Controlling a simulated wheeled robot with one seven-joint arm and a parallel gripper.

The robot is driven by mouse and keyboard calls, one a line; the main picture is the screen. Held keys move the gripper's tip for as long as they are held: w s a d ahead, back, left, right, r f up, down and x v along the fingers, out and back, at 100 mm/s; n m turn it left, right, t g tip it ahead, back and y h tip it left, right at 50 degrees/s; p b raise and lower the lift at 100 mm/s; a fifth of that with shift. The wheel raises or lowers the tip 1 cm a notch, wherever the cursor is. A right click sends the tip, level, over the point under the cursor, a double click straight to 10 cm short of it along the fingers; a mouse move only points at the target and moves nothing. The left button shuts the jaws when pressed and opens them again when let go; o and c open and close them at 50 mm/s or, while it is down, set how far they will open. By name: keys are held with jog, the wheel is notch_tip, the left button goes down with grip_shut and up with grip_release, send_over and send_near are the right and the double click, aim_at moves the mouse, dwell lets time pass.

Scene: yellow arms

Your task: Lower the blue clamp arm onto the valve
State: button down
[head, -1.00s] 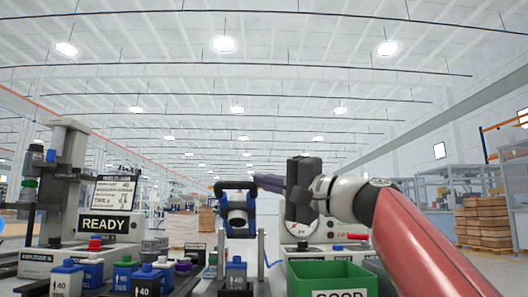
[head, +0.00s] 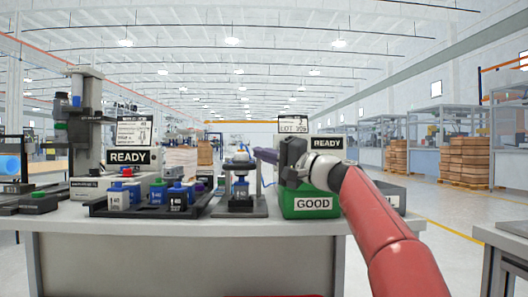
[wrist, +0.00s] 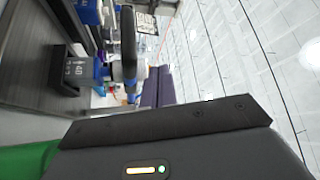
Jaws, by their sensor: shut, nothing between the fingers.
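The clamp fixture stands at the middle of the bench in the head view. Its blue clamp arm (head: 240,164), with a black bar handle, shows above a valve (head: 241,188) with a dark label. In the wrist view, turned sideways, the valve (wrist: 75,71) is at left and the blue clamp arm (wrist: 123,70) is beside its blue cap, with the black handle (wrist: 128,38) across it. I cannot tell if the arm touches the valve. My gripper (head: 258,153) is shut and empty, its purple fingers just right of the clamp handle; contact is unclear.
A green GOOD bin (head: 312,205) stands right of the fixture, below my wrist. A black tray (head: 140,211) with several valves is at left. A READY screen (head: 128,158) and a grey press (head: 86,125) stand behind it. Bench front edge is clear.

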jog(key=b+v, duration=0.2)
jog(key=v, duration=0.5)
jog(key=shift+s+d, duration=0.2)
jog(key=shift+d, duration=0.15)
jog(key=shift+f, duration=0.1)
